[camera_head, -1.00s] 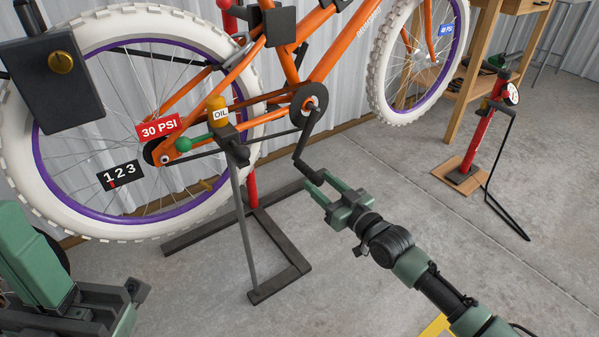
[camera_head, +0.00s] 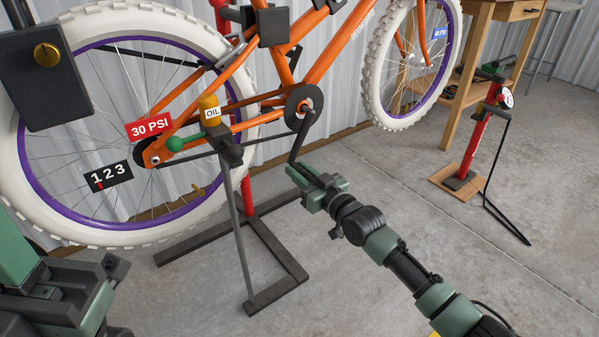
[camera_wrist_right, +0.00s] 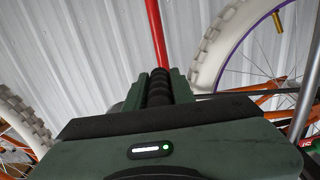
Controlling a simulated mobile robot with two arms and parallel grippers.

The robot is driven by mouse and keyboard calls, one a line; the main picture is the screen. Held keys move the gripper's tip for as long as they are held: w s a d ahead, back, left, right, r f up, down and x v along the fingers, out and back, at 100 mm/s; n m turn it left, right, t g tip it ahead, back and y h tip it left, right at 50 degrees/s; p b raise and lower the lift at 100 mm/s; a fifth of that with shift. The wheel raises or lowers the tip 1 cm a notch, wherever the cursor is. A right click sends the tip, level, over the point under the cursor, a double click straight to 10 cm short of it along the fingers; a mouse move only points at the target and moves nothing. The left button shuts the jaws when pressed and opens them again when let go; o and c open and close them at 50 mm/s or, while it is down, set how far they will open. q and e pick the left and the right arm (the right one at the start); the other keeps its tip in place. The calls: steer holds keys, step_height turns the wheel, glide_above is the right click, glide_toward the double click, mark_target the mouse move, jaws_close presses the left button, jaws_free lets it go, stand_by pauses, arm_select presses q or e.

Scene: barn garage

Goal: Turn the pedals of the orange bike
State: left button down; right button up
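The orange bike (camera_head: 320,60) stands on a dark stand, with a black crank arm (camera_head: 303,135) hanging down from its chainring (camera_head: 304,102). My right gripper (camera_head: 314,174) is at the lower end of the crank. In the right wrist view its two green fingers flank the black ribbed pedal (camera_wrist_right: 160,88) closely, one on each side, and appear shut on it. In the head view the fingers mostly hide the pedal. My left gripper (camera_head: 85,295) is at the lower left, away from the bike's pedals; its fingertips are not clear.
The stand's dark base (camera_head: 275,290) lies on the floor. A red pump (camera_head: 480,140) stands right, by a wooden bench (camera_head: 470,75). Floor between is clear.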

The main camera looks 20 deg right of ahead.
jaws_close()
